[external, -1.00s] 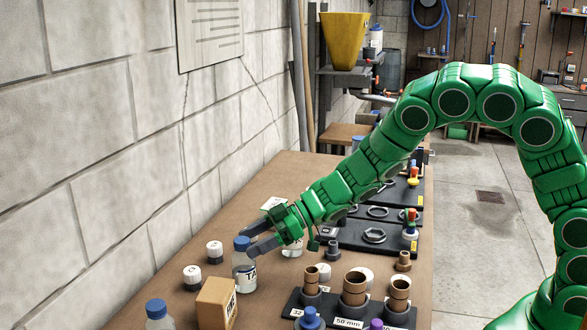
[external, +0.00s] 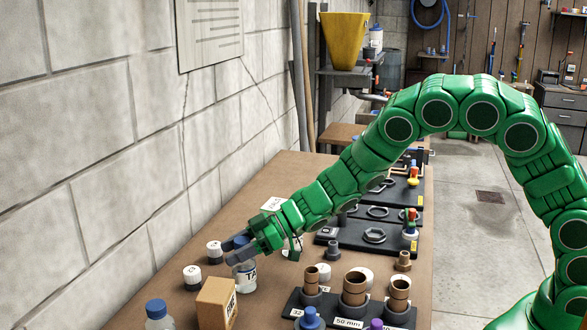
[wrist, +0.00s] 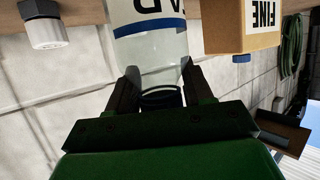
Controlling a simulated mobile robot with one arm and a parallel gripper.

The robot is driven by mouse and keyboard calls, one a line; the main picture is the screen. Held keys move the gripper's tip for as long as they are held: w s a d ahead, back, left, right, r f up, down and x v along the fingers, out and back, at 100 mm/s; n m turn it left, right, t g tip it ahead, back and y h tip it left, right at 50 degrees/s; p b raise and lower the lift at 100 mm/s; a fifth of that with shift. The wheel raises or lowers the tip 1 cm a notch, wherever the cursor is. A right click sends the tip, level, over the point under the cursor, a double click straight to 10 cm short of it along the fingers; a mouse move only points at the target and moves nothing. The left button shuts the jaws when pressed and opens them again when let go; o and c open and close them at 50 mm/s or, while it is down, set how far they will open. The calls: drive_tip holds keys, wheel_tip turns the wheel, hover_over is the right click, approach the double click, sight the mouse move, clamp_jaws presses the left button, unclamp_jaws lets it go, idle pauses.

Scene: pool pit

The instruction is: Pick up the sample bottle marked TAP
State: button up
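The sample bottle (external: 243,279) stands upright on the bench near the wall. It is clear with a blue cap, and "TA" of its label shows in the external view. My gripper (external: 232,251) is at the height of its cap, one finger on each side, and partly covers the cap. In the wrist view the bottle (wrist: 155,55) appears upside down, with its dark cap between the two fingers of my gripper (wrist: 161,92). The fingers are apart; firm contact with the bottle does not show.
A cardboard box (external: 216,304) stands just in front of the bottle, marked FINE in the wrist view. White-capped jars (external: 192,277) stand to the left. Another blue-capped bottle (external: 157,316) is at the front. A rack of pipe fittings (external: 343,312) lies to the right.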

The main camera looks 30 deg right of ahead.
clamp_jaws()
drive_tip(key=shift+r, duration=0.1)
